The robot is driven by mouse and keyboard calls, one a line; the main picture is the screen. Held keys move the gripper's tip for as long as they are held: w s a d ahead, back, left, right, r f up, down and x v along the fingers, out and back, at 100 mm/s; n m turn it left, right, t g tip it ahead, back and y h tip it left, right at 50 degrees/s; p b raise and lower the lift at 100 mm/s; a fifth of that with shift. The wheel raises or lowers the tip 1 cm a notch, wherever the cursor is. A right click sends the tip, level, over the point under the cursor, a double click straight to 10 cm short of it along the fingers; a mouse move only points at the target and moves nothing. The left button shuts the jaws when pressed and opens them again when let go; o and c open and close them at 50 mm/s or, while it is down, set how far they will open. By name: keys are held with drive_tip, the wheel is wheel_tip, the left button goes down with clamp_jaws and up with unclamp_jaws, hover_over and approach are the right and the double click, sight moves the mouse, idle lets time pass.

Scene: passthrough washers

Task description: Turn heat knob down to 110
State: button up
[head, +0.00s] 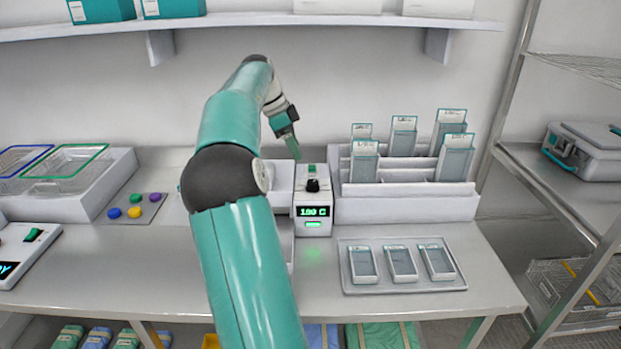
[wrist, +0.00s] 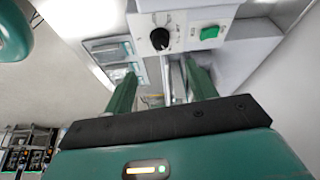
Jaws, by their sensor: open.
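The heat knob (head: 312,186) is a small black dial on top of a white heater unit (head: 313,228). The unit's green display (head: 313,211) seems to read 180 C, though the middle digit is hard to make out. In the wrist view the knob (wrist: 160,38) shows a white pointer mark and stands beyond the fingertips, beside a green switch (wrist: 209,32). My gripper (head: 293,148) is above the unit, up and a little left of the knob, and apart from it. In the wrist view my gripper (wrist: 163,80) has its two green fingers spread with nothing between them.
A white rack (head: 405,206) with upright sleeves stands right of the heater. A grey tray (head: 403,285) with 3 cases lies in front of it. Left are a plate of coloured buttons (head: 135,209) and a bin (head: 95,187). A shelf (head: 250,20) runs above.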

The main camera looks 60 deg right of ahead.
sight(312, 182)
drive_tip(key=x, duration=1.2)
drive_tip(key=shift+w, duration=0.1)
drive_tip(key=shift+c, duration=0.3)
drive_tip(key=c, duration=0.9)
